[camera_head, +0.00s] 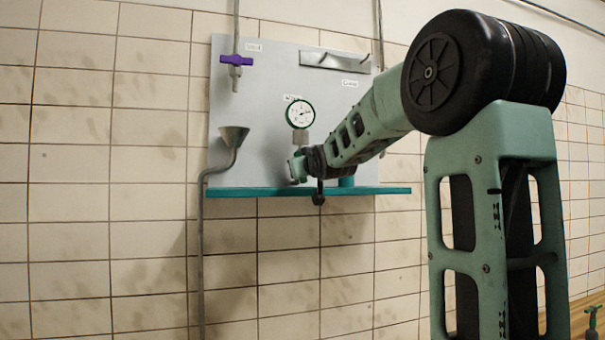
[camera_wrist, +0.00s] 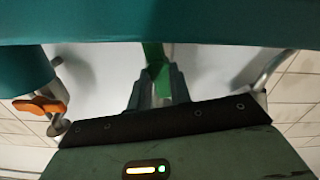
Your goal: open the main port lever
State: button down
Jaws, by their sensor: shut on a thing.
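A green lever (camera_wrist: 154,58) shows in the wrist view, reaching down from the teal shelf edge to between the fingers of my gripper (camera_wrist: 158,82). The fingers are shut on it. In the head view my gripper (camera_head: 298,166) is at the wall panel (camera_head: 275,85), just below the round gauge (camera_head: 299,114) and above the teal shelf (camera_head: 245,191). The lever is too small and too covered by my gripper to make out clearly there.
An orange-handled valve (camera_wrist: 40,104) and a teal cylinder (camera_wrist: 22,70) are left in the wrist view. In the head view a purple-handled valve (camera_head: 237,60) and a funnel on a grey pipe (camera_head: 233,136) are left of my gripper. Tiled wall surrounds the panel.

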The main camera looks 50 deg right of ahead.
jog(key=shift+m, duration=1.3)
jog(key=shift+m+b, duration=0.3)
jog(key=c, duration=1.3)
grip_release()
jog(key=shift+s, duration=0.1)
